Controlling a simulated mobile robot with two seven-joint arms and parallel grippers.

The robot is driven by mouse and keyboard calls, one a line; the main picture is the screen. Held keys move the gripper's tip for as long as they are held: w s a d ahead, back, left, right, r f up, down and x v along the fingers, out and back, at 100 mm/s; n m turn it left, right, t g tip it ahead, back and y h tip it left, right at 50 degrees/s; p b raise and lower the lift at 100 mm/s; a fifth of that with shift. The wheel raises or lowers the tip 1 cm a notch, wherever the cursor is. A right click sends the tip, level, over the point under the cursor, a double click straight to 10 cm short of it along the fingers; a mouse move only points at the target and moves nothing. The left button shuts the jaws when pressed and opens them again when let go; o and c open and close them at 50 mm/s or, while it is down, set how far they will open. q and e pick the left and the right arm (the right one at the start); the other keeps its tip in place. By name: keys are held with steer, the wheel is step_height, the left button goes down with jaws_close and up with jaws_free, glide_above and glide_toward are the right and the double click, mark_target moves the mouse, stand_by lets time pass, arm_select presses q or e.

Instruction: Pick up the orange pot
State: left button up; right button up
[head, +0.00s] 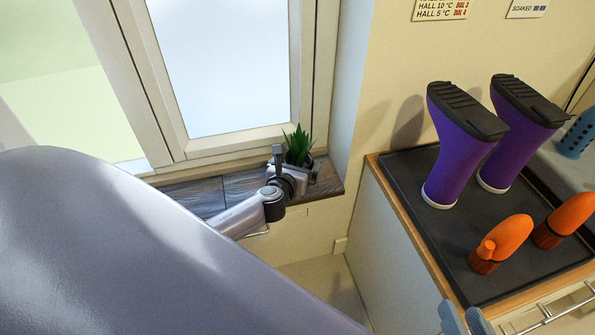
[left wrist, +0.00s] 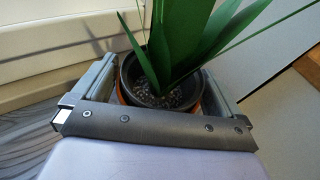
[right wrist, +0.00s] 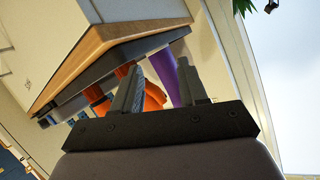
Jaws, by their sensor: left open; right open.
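The orange pot (left wrist: 189,98) holds a green spiky plant (left wrist: 180,40) and dark gravel. It stands upright on the dark windowsill. Its rim looks dark, and orange shows on its lower side. In the head view the plant (head: 299,146) shows, but my left gripper mostly hides the pot. My left gripper (head: 294,168) is open, with its fingers on either side of the pot in the left wrist view (left wrist: 157,72). I cannot tell whether they touch it. My right gripper (head: 463,318) is open and empty near the shoe cabinet's front edge; its fingers also show in the right wrist view (right wrist: 160,68).
The window (head: 230,65) rises behind the sill (head: 195,195). At right, a cabinet with a dark tray top (head: 420,215) bears purple boots (head: 463,145) and orange shoes (head: 503,243). A metal rail (head: 548,310) runs along its front. The sill left of the pot is clear.

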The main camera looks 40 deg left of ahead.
arm_select(q)
steer(key=c, duration=0.7)
steer(key=shift+c, duration=1)
steer(key=shift+r, duration=0.2)
